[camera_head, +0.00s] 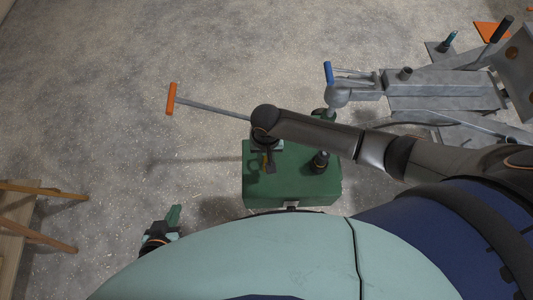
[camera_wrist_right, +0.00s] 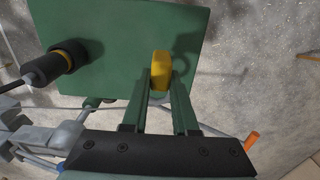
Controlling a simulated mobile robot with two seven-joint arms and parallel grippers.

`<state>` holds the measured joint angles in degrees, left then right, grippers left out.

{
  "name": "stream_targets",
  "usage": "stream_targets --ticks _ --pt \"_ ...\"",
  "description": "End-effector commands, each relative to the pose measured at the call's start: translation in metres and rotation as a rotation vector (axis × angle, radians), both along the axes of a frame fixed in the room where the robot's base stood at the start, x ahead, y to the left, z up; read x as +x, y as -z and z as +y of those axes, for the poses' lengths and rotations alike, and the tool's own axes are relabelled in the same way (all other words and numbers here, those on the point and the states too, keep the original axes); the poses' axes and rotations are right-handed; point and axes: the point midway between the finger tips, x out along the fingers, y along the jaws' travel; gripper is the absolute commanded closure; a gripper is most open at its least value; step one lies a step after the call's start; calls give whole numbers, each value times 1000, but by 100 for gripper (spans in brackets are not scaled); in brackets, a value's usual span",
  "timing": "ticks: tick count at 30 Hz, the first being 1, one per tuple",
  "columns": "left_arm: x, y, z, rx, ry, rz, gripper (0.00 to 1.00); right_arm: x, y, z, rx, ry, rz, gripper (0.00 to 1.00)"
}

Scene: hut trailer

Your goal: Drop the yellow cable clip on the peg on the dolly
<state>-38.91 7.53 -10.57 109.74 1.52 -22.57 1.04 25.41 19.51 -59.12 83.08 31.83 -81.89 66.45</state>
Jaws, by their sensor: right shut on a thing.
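The yellow cable clip (camera_wrist_right: 161,66) is between the green fingertips of my right gripper (camera_wrist_right: 163,84) in the right wrist view, above the green top of the dolly (camera_wrist_right: 115,30). In the head view my right gripper (camera_head: 268,162) hangs over the left part of the dolly (camera_head: 290,188). A dark upright peg (camera_head: 320,160) stands on the dolly's right part; in the wrist view a dark peg (camera_wrist_right: 55,62) shows at the left, apart from the clip. My left gripper (camera_head: 165,228) is low at the left, away from the dolly; its jaw opening is unclear.
A rod with an orange handle (camera_head: 172,98) extends left from behind my right arm. A grey trailer coupling (camera_head: 430,92) with a blue handle (camera_head: 328,72) stands at the upper right. A wooden stand (camera_head: 35,205) is at the left edge. The floor at the upper left is clear.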

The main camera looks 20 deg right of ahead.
Motion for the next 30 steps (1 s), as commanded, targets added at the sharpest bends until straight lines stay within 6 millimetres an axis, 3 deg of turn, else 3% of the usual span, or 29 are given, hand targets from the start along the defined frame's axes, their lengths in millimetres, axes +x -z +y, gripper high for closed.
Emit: stream_targets --ticks 3,19,30 --pt "0 14 0 0 0 1 100 1 15 -1 0 1 -1 100" --pt "0 63 0 0 0 2 100 1 50 -1 -1 0 -3 100" --pt "-1 70 0 1 -1 3 100 0 69 0 0 1 1 100"
